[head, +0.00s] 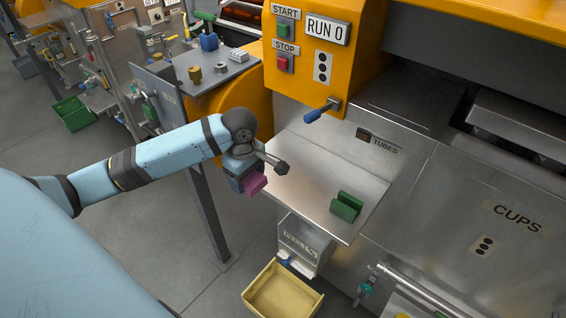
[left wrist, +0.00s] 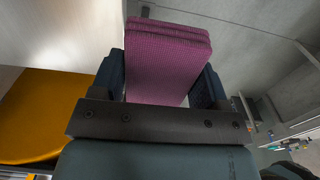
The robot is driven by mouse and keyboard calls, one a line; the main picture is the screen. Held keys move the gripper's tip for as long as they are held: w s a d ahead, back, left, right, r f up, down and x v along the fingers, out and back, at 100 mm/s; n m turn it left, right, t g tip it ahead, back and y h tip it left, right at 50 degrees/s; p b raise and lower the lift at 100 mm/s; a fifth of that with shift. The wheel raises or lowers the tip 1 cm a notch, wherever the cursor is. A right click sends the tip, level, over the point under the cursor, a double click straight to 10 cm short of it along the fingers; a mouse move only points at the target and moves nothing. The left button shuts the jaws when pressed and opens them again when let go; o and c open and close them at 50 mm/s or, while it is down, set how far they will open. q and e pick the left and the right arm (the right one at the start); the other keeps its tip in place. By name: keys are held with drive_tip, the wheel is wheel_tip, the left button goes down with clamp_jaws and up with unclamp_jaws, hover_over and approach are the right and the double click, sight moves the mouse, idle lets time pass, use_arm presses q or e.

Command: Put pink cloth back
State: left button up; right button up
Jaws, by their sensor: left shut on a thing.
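The pink cloth (left wrist: 167,62) is a folded, ribbed block that sits between both fingers in the left wrist view. In the head view the cloth (head: 255,186) shows below my left gripper (head: 245,182), which is shut on it. The gripper holds it at the left edge of the steel shelf (head: 310,180); whether it touches the shelf I cannot tell. My right gripper is not in view.
A green block (head: 346,206) stands on the shelf's right part. An orange panel (head: 310,45) with START and STOP buttons and a blue-handled lever (head: 318,112) rises behind. A yellow bin (head: 282,292) and a small open-fronted holder (head: 303,245) are below the shelf.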

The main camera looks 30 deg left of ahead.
use_arm(q)
drive_tip(key=w, duration=0.4)
drive_tip(key=w+p, duration=0.1)
drive_tip(key=w, duration=0.3)
drive_tip(key=w+d, duration=0.1)
drive_tip(key=w, duration=0.4)
drive_tip(key=shift+r+p, duration=0.15)
drive_tip(key=shift+p, duration=0.25)
drive_tip(key=f, duration=0.3)
drive_tip(key=shift+w+d+p, duration=0.1)
drive_tip(key=shift+w+p, duration=0.2)
drive_tip(key=shift+w, duration=0.1)
drive_tip(key=shift+f, duration=0.4)
wheel_tip(320, 180, down, 2)
drive_tip(key=shift+f+p, duration=0.15)
drive_tip(key=shift+p, duration=0.2)
drive_tip(key=shift+w+f+p, duration=0.15)
drive_tip(key=shift+f+p, duration=0.05)
drive_tip(key=shift+p, duration=0.15)
drive_tip(key=shift+f, duration=0.3)
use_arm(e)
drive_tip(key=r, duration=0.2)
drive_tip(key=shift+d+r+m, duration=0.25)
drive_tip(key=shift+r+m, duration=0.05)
use_arm(q)
drive_tip(key=shift+f, duration=0.15)
